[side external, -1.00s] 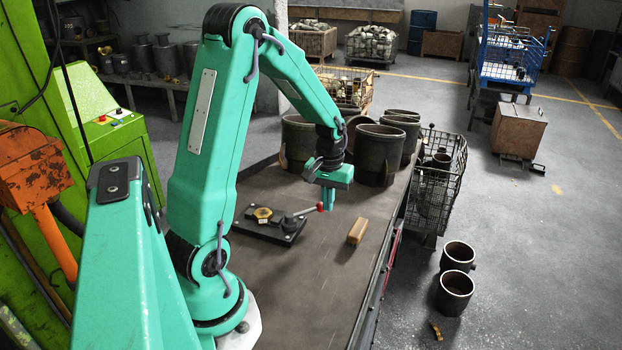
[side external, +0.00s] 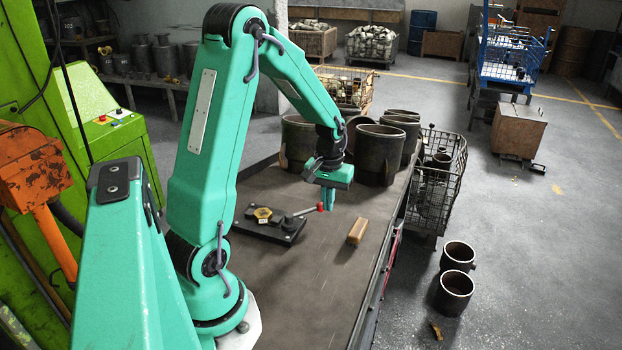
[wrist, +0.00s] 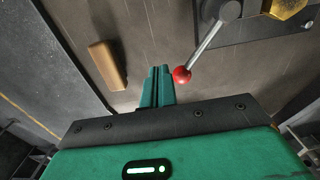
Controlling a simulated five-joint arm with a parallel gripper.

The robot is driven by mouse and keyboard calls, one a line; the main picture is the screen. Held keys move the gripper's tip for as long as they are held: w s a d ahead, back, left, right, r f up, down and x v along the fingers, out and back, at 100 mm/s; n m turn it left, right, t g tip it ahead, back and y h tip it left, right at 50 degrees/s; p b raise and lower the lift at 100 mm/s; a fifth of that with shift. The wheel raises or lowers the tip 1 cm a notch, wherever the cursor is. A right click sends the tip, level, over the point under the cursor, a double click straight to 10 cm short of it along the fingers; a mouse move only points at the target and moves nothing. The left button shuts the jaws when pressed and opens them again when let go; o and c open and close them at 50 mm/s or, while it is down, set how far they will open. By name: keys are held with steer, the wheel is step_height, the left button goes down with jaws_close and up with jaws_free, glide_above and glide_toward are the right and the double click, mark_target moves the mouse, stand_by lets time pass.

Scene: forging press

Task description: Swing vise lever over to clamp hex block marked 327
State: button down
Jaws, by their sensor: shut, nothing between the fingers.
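The vise is a dark plate (side external: 250,226) on the bench, with a metal lever (side external: 301,213) that ends in a red ball knob (side external: 320,207). The yellow hex block (side external: 262,213) sits on the plate; its number is too small to read. In the wrist view the lever (wrist: 207,45) runs from a round grey pivot (wrist: 222,9) down to the red knob (wrist: 181,75), and the hex block (wrist: 287,8) is cut off at the top right. My gripper (side external: 328,207) is shut and empty, low over the bench. Its fingers (wrist: 158,72) are just left of the knob, close beside it; contact cannot be told.
A tan wooden block (side external: 357,231) lies on the bench to the right of my gripper; it also shows in the wrist view (wrist: 108,66). Several large dark cylinders (side external: 378,153) stand behind on the bench. The bench's right edge is beyond the block. The front of the bench is clear.

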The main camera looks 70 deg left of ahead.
steer(key=shift+f, duration=0.25)
steer(key=shift+f, duration=1.75)
steer(key=shift+a, duration=0.15)
